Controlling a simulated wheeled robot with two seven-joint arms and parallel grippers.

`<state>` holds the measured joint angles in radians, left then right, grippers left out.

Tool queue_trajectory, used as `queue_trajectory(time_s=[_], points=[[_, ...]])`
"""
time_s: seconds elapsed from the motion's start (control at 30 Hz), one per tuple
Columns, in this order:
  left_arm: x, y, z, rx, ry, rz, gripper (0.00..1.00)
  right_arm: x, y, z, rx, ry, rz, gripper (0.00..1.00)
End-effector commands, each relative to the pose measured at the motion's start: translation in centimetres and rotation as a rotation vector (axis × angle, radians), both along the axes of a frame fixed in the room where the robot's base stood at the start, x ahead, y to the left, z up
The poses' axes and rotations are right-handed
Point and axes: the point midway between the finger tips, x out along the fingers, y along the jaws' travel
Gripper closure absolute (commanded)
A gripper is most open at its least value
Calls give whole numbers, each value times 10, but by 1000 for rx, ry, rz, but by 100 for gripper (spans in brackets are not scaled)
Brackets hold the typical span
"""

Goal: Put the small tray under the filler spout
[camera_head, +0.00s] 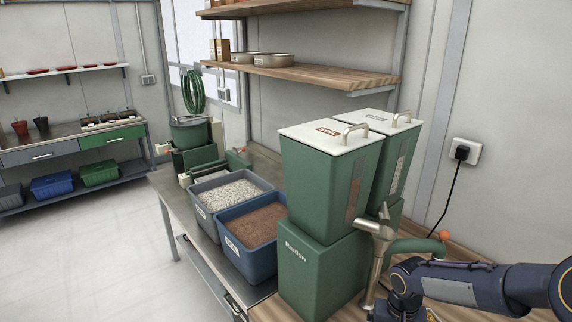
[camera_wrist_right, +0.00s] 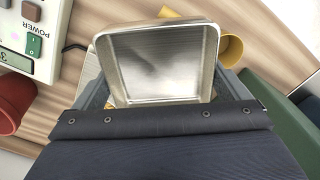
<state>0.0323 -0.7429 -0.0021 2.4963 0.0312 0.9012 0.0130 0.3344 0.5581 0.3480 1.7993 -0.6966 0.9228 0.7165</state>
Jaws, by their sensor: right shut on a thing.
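The small tray (camera_wrist_right: 160,55) is a square, shallow, shiny metal tray that looks empty in the right wrist view. My right gripper (camera_wrist_right: 160,88) is shut on it, with a finger at either side. In the head view my right arm comes in at the lower right beside the filler, and its gripper and the tray are out of the picture. The filler (camera_head: 316,272) is a green machine with lidded hoppers. A metal spout (camera_head: 376,240) stands at its right side, beside a green lever with an orange knob (camera_head: 444,235). My left gripper is not in view.
The right wrist view shows a scale (camera_wrist_right: 28,35) with a POWER switch, a red pot (camera_wrist_right: 12,100) and a yellow pot (camera_wrist_right: 231,48) around the tray. A grey bin (camera_head: 208,216) and a blue bin (camera_head: 232,254) stand left of the filler. Bare wood shows between these items.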

Motion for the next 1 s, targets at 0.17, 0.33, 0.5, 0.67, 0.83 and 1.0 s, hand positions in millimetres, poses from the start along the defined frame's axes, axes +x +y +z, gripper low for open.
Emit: queue_trajectory(time_s=[0.17,0.33,0.5,0.67,0.83,1.0], points=[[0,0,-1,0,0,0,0,-9,42,-24,3,3,225,30],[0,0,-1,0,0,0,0,-12,54,-31,5,1,294,30],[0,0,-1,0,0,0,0,-12,53,-30,6,0,294,30],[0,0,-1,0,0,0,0,-12,54,-30,2,0,297,30],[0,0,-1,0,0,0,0,-11,54,-29,1,-4,295,30],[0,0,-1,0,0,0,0,-11,54,-30,2,-3,295,30]])
